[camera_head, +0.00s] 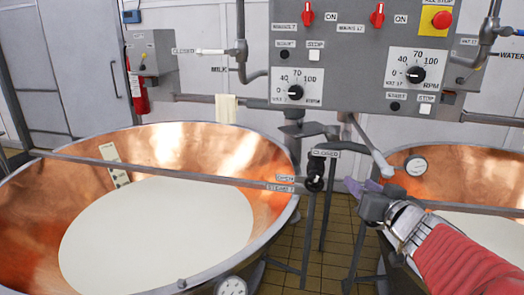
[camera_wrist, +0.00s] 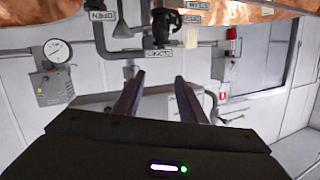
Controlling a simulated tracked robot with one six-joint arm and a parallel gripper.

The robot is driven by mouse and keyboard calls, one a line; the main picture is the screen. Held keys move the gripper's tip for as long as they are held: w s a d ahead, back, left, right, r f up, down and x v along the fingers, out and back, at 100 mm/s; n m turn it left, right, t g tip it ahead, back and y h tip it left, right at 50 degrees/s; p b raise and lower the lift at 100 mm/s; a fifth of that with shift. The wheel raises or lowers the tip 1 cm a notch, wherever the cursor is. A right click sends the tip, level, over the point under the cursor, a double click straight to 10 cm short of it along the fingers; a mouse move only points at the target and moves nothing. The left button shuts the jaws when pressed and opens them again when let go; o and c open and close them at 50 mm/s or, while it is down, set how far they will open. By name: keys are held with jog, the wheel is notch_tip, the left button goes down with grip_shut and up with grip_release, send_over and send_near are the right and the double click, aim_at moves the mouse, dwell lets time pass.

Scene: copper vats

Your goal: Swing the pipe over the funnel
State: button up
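A slim grey pipe (camera_head: 370,148) slants down to the right below the control panel in the head view, between the two copper vats. Its lower end is close to my gripper (camera_head: 366,188), which is at the end of my red-sleeved arm at the lower right. In the wrist view, the two fingers of my gripper (camera_wrist: 158,88) stand apart with nothing clearly held between them. I cannot tell whether the fingers touch the pipe.
The left copper vat (camera_head: 275,205) holds pale liquid, with a bar (camera_head: 170,170) across it. The right copper vat (camera_head: 460,170) has a round gauge (camera_head: 416,166). The control panel (camera_head: 350,65) hangs above. A black valve (camera_head: 314,180) and thin legs stand between the vats.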

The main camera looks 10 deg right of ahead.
jog(key=s+a+f+n+g+y, duration=0.1)
jog(key=s+a+f+g+y, duration=0.1)
jog(key=a, duration=0.5)
jog(key=s+a+f+n+g+y, duration=0.2)
jog(key=a+y, duration=0.1)
jog(key=a, duration=0.4)
jog(key=s+a+f+n+g+y, duration=0.1)
jog(key=s+a+f+y, duration=0.1)
jog(key=a, duration=0.6)
jog(key=s+f+g+h, duration=0.2)
jog(key=s, duration=0.4)
jog(key=s+d+f+g+h, duration=0.1)
jog(key=s+f+g+h, duration=0.2)
jog(key=s, duration=0.4)
jog(key=shift+f, duration=0.35)
jog(key=shift+c, duration=0.7)
jog(key=shift+d, duration=0.1)
